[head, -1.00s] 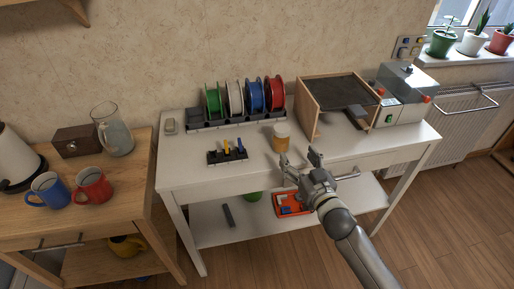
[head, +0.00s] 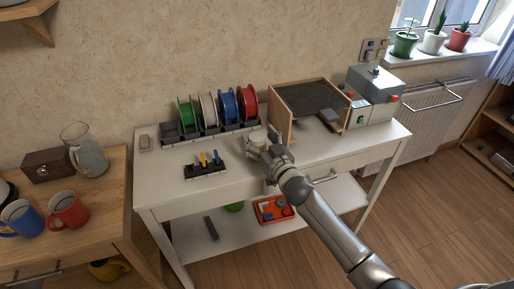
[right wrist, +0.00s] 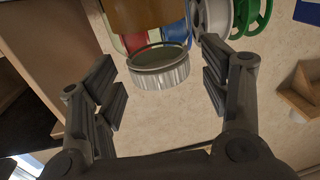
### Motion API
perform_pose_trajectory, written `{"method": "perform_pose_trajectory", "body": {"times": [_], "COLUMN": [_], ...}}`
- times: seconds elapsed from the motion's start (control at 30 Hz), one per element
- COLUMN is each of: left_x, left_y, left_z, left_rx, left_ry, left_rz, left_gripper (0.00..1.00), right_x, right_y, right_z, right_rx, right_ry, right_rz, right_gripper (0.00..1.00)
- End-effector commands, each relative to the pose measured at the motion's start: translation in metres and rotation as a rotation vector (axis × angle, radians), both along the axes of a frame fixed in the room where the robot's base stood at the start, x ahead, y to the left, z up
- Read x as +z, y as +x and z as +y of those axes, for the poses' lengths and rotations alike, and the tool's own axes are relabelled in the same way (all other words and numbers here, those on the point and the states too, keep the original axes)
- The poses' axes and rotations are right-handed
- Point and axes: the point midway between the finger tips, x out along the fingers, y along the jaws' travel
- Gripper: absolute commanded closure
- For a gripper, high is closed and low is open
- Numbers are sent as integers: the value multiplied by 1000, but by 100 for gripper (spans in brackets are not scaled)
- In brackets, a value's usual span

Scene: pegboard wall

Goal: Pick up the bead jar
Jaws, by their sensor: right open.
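The bead jar (head: 257,136) stands on the white table, with a pale lid. My right gripper (head: 271,150) is right at it and partly hides it in the head view. In the right wrist view the jar's ridged lid (right wrist: 160,74) shows between the two open fingers of the gripper (right wrist: 165,92), with clear gaps on both sides. Its amber body (right wrist: 145,16) is at the top edge of that picture. I cannot tell how far the fingers reach around the jar. My left gripper is not in view.
A black holder (head: 205,172) with small tools stands left of the jar. A rack of coloured spools (head: 210,112) is behind. A wooden box frame (head: 283,119) and a grey machine (head: 373,96) stand to the right. The table's front left is clear.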

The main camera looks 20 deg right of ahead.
Motion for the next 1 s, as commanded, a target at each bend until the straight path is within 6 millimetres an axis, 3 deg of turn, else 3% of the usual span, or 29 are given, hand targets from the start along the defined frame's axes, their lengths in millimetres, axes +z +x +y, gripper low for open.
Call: {"method": "perform_pose_trajectory", "body": {"times": [0.17,0.43,0.9,1.0], "left_x": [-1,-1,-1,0], "left_y": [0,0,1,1], "left_z": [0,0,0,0], "left_rx": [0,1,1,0], "left_ry": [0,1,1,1], "left_rz": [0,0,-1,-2], "left_gripper": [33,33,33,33], "right_x": [-2,-2,-2,-1], "right_y": [13,14,14,14], "right_z": [3,3,3,3], "right_rx": [1,1,1,1], "right_ry": [-1,0,0,0], "right_rz": [1,1,2,-1], "right_gripper": [31,32,92,100]}}
